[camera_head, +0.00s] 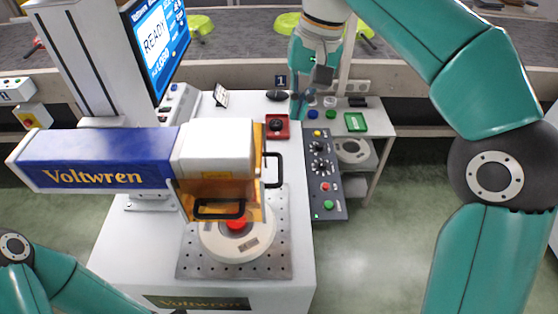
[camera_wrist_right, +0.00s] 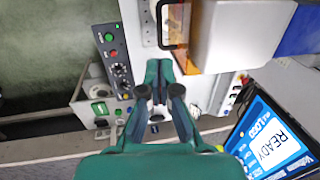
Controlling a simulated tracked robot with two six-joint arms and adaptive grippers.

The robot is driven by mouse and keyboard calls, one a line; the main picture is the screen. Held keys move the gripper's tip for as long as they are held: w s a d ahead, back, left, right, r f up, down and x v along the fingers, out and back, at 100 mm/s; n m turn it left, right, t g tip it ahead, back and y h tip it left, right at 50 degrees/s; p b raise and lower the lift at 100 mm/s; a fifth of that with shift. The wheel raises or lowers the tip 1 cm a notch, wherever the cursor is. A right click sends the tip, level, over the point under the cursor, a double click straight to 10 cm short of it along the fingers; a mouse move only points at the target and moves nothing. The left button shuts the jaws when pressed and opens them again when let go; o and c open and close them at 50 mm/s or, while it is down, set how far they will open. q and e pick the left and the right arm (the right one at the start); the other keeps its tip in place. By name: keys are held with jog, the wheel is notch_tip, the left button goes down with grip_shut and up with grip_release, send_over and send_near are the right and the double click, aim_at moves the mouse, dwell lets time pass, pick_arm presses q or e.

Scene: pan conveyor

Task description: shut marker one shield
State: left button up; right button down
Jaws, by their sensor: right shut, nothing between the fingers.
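The marker (camera_head: 95,160) has a blue and white head lettered "Voltwren". Its amber see-through shield (camera_head: 258,165) surrounds the head's right end, with a black handle (camera_head: 220,210) in front and another on the right side. The round white fixture with a red part (camera_head: 236,235) shows uncovered below the shield's front edge. In the right wrist view the shield (camera_wrist_right: 184,55) and a black handle (camera_wrist_right: 161,30) are at the top. My right gripper (camera_head: 298,105) is shut and empty behind the machine's far right corner, apart from the shield; its fingers (camera_wrist_right: 160,92) show at centre. My left gripper is out of view.
A control panel (camera_head: 325,180) with knobs and buttons stands right of the machine table. The screen (camera_head: 160,42) reads "READY". A side table (camera_head: 380,125) stands behind right. Green floor at right is clear.

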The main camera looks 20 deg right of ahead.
aim_at(280, 168)
jog(key=f, duration=0.4)
jog(key=a+f+b, duration=0.1)
jog(key=f, duration=0.4)
jog(key=w+a+f+b, duration=0.1)
jog(key=f, duration=0.4)
jog(key=shift+a, duration=0.2)
notch_tip(280, 168, down, 13)
jog(key=b, duration=0.8)
jog(key=shift+s, duration=0.15)
jog(key=shift+r, duration=0.15)
